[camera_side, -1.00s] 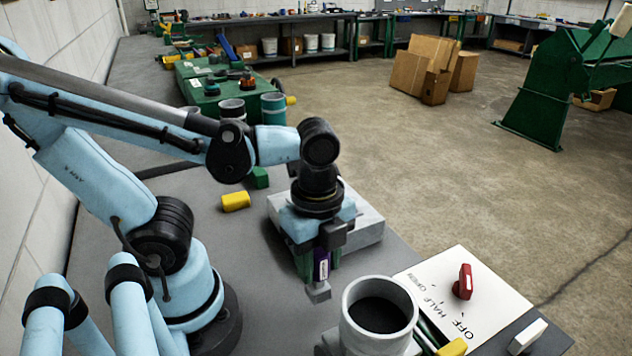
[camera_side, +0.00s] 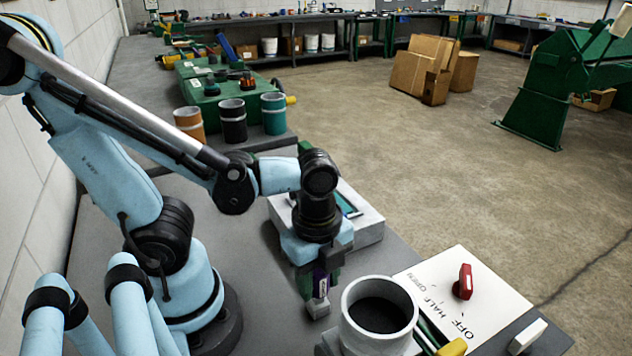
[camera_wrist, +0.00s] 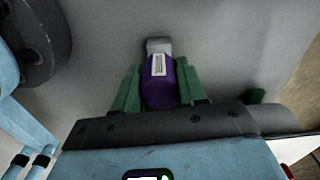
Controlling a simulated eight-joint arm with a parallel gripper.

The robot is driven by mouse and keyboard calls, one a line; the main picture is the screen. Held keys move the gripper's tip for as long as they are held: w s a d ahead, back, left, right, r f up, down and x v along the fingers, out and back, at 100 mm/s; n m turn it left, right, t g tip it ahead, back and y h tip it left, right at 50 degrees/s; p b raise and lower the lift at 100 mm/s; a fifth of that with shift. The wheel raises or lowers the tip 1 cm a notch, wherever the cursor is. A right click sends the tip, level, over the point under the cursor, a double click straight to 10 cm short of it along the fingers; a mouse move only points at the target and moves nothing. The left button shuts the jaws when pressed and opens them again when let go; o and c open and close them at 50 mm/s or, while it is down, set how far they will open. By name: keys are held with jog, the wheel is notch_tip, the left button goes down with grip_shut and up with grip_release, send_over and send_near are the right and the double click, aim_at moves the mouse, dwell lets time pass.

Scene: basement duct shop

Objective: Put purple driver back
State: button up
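The purple driver (camera_side: 321,282) has a white label and a grey end piece pointing down. It also shows in the wrist view (camera_wrist: 160,88), between two green fingers. My gripper (camera_side: 317,284) is shut on it over the bare grey bench, just left of the wide grey cup (camera_side: 379,309). I cannot tell whether the grey end touches the bench. A pale grey block (camera_side: 358,230) with a teal item (camera_side: 347,204) on top lies behind my gripper and is partly hidden by it.
A white board (camera_side: 488,305) marked OPEN, HALF and OFF with a red lever (camera_side: 464,282) lies right of the cup. Yellow-ended tools (camera_side: 452,347) and a white block (camera_side: 527,337) lie in front. Orange, black and teal cups (camera_side: 233,121) stand at the back.

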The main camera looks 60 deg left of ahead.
jog(key=o, duration=0.4)
jog(key=shift+r, duration=0.1)
jog(key=shift+r, duration=5.95)
jog(key=w+a+f+n+t, duration=0.1)
jog(key=w+a+n+t, duration=0.1)
jog(key=n, duration=0.6)
jog(key=w+a+f+n+t, duration=0.2)
jog(key=w+a+n+t, duration=0.1)
jog(key=w+n+t, duration=0.2)
jog(key=shift+w+a+f+n, duration=0.35)
jog(key=shift+w+n, duration=0.65)
jog(key=shift+n, duration=0.9)
